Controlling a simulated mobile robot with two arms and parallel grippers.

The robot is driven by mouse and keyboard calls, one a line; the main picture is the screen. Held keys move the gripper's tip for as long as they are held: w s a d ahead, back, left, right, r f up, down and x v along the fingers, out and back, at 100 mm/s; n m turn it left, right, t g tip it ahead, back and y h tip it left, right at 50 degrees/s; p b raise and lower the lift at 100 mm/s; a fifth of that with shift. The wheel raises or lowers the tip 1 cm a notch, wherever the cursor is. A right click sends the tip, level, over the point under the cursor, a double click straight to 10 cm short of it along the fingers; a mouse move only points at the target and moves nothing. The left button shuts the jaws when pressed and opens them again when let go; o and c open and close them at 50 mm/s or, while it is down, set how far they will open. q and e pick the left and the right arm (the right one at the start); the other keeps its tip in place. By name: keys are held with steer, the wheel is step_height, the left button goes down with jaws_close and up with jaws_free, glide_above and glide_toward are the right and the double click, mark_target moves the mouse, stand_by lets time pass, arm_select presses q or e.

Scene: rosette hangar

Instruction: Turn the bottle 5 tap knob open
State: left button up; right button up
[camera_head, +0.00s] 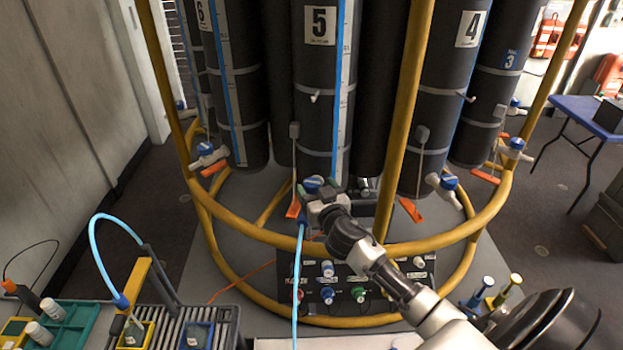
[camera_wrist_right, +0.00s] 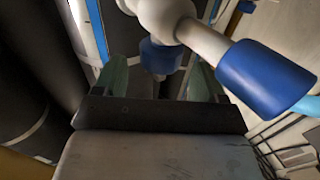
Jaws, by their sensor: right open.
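Bottle 5 (camera_head: 318,90) is a tall black cylinder with a white "5" label, in the middle of the head view. Its blue tap knob (camera_head: 313,184) is low on the front, with my right gripper (camera_head: 320,195) right at it. In the right wrist view the knob (camera_wrist_right: 160,56) lies between the two greenish fingers of the open right gripper (camera_wrist_right: 160,78). I cannot tell whether the fingers touch it. The white tap body (camera_wrist_right: 165,14) and a larger blue sleeve (camera_wrist_right: 265,78) with a light blue hose show beyond. My left gripper is not in view.
A yellow ring frame (camera_head: 405,120) surrounds the bottles, with an upright bar right of the tap. A blue hose (camera_head: 297,275) hangs below the tap. An orange tag (camera_head: 293,208) hangs left of it. A black connector panel (camera_head: 345,284) stands below. Grey slatted tray (camera_head: 175,318) at lower left.

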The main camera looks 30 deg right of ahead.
mark_target(315, 188)
steer(key=shift+x, duration=1.55)
steer(key=c, duration=0.9)
